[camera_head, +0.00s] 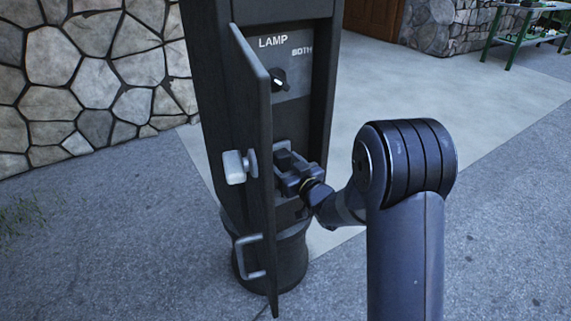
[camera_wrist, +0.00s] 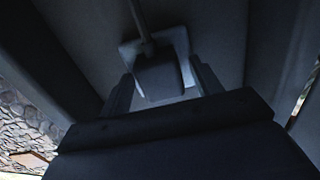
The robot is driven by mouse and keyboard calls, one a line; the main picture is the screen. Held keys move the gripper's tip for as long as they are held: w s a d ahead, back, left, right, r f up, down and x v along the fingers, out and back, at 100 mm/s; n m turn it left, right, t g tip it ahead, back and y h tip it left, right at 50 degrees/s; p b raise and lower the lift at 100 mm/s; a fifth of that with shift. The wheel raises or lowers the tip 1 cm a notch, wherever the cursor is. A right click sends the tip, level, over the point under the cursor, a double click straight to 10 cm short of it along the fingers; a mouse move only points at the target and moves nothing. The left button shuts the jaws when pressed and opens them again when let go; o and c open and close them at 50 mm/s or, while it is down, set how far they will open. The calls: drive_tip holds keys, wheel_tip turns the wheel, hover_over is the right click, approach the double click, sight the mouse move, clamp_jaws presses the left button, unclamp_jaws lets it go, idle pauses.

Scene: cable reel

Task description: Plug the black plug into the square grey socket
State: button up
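The square grey socket (camera_wrist: 182,41) is on the inner wall of the post's open compartment; its edge also shows in the head view (camera_head: 283,146). The black plug (camera_wrist: 158,78), with its cord running up, is in front of the socket plate and appears to be in it or against it. How deep it sits is hidden. My gripper (camera_wrist: 161,72) has one finger on each side of the plug, with a narrow gap visible at both sides, so it looks open around the plug. In the head view my gripper (camera_head: 286,170) reaches into the compartment, and the plug cannot be made out there.
The dark post (camera_head: 215,90) has its door (camera_head: 252,130) swung open just left of my gripper, with a pale latch knob (camera_head: 236,167) and a handle (camera_head: 250,257). A rotary switch (camera_head: 279,80) sits above. Open paving lies to the right.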

drive_tip(key=shift+o, duration=0.5)
drive_tip(key=shift+s, duration=0.1)
drive_tip(key=p+v, duration=0.2)
drive_tip(key=v, duration=0.8)
drive_tip(key=shift+s+d, duration=0.25)
drive_tip(key=shift+d, duration=0.05)
drive_tip(key=b+x, duration=0.2)
drive_tip(key=x, duration=0.9)
drive_tip(key=shift+s, duration=0.1)
drive_tip(key=shift+d, duration=0.1)
